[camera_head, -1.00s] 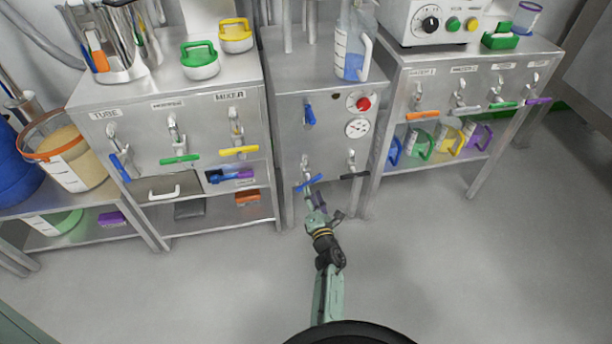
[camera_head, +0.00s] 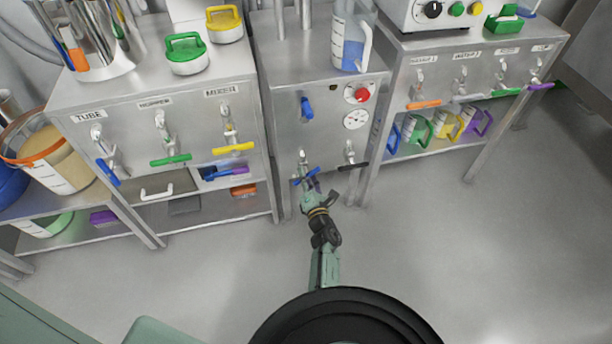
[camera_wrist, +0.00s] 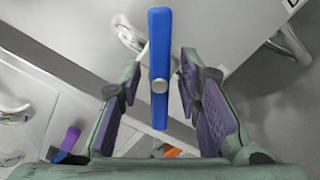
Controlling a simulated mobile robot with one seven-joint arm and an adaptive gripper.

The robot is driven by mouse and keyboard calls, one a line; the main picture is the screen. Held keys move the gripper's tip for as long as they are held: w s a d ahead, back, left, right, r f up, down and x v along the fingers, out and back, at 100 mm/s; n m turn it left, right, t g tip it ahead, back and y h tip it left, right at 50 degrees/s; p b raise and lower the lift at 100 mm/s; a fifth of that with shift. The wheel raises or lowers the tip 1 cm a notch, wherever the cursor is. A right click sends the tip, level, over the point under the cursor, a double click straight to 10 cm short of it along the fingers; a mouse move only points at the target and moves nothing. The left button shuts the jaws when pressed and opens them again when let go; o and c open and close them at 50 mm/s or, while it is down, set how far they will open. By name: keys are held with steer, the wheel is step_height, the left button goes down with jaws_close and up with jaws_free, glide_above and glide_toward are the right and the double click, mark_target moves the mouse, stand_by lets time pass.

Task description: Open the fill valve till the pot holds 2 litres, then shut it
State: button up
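A low valve with a blue bar handle (camera_head: 306,177) is on the front of the middle steel cabinet. In the wrist view the blue handle (camera_wrist: 159,45) stands lengthwise between my fingers. My gripper (camera_head: 313,188) is at this valve; in the wrist view my gripper (camera_wrist: 160,78) is open, with a gap between each pad and the handle. A clear graduated pot (camera_head: 350,40) with blue liquid in its lower part stands on the cabinet top. Its level against the marks is too small to read. I cannot tell from labels which valve is the fill valve.
The middle cabinet also has a black-handled valve (camera_head: 351,166), an upper blue handle (camera_head: 307,107), a red knob (camera_head: 362,94) and a dial gauge (camera_head: 355,119). Cabinets with more coloured valves stand on both sides. The floor in front (camera_head: 430,250) is clear.

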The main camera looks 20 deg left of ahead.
jaws_close()
steer(key=shift+m, duration=0.3)
steer(key=m, duration=0.3)
steer(key=shift+r+m+p, duration=0.1)
steer(key=shift+m+p, duration=0.45)
steer(key=shift+m, duration=1.25)
steer(key=shift+o, duration=0.9)
jaws_free()
